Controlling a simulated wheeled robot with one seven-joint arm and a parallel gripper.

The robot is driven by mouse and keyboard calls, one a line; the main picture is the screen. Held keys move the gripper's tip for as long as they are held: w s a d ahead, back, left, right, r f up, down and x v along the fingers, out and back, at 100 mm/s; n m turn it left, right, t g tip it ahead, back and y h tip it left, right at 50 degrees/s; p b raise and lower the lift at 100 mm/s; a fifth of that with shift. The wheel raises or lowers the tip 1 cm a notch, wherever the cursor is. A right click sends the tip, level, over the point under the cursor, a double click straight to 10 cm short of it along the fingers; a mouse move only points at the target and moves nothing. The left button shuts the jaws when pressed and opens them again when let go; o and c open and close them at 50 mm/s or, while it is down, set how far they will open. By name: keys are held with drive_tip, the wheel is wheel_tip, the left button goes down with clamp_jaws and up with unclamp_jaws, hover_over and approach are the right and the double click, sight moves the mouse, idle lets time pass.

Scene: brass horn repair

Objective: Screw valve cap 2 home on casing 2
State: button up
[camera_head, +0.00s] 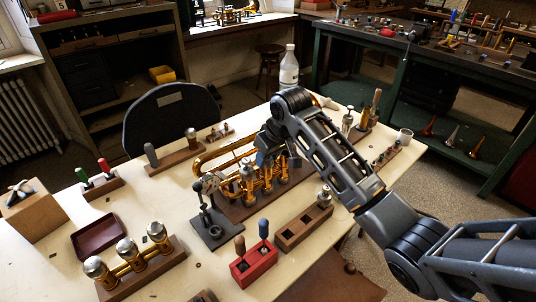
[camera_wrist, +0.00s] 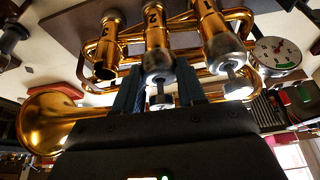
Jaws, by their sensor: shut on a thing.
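The brass horn (camera_head: 228,160) lies on a wooden base on the bench. In the wrist view, casings marked 1 (camera_wrist: 212,18), 2 (camera_wrist: 154,25) and 3 (camera_wrist: 107,45) show side by side. Valve cap 2 (camera_wrist: 159,62) is a silver ring at the end of casing 2, in line with it. A stem and silver button (camera_wrist: 161,101) stick out from it. My gripper (camera_wrist: 158,78) has its dark fingers on both sides of this cap, shut on it. I cannot tell how deep its thread sits. Casing 1 bears a silver cap; none shows on casing 3. In the head view my wrist hides the grip.
A dial gauge (camera_wrist: 278,50) is close to casing 1. Around the horn stand a small black press (camera_head: 212,228), a red block with screwdrivers (camera_head: 252,265), a wooden socket block (camera_head: 303,228) and a rack of silver-topped cylinders (camera_head: 140,268). A dark red tray (camera_head: 97,236) lies left.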

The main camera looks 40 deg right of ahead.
drive_tip(key=shift+r+p, duration=0.15)
drive_tip(key=shift+p, duration=0.25)
drive_tip(key=shift+m, duration=0.4)
drive_tip(key=shift+a+m+g+h+p, duration=0.15)
drive_tip(key=shift+m+h+p, duration=0.15)
drive_tip(key=shift+m+p, duration=0.4)
drive_tip(key=shift+m+g+h+p, duration=0.15)
drive_tip(key=shift+m+h+p, duration=0.15)
drive_tip(key=shift+m+p, duration=0.35)
drive_tip(key=shift+m+h, duration=0.3)
drive_tip(key=shift+m, duration=0.55)
drive_tip(key=shift+w+a+m+h, duration=0.15)
drive_tip(key=shift+m+h, duration=0.15)
drive_tip(key=shift+m, duration=0.4)
drive_tip(key=m+g, duration=0.1)
drive_tip(key=m, duration=0.2)
drive_tip(key=shift+m+h, duration=0.3)
drive_tip(key=shift+h, duration=0.1)
drive_tip(key=shift+g, duration=0.3)
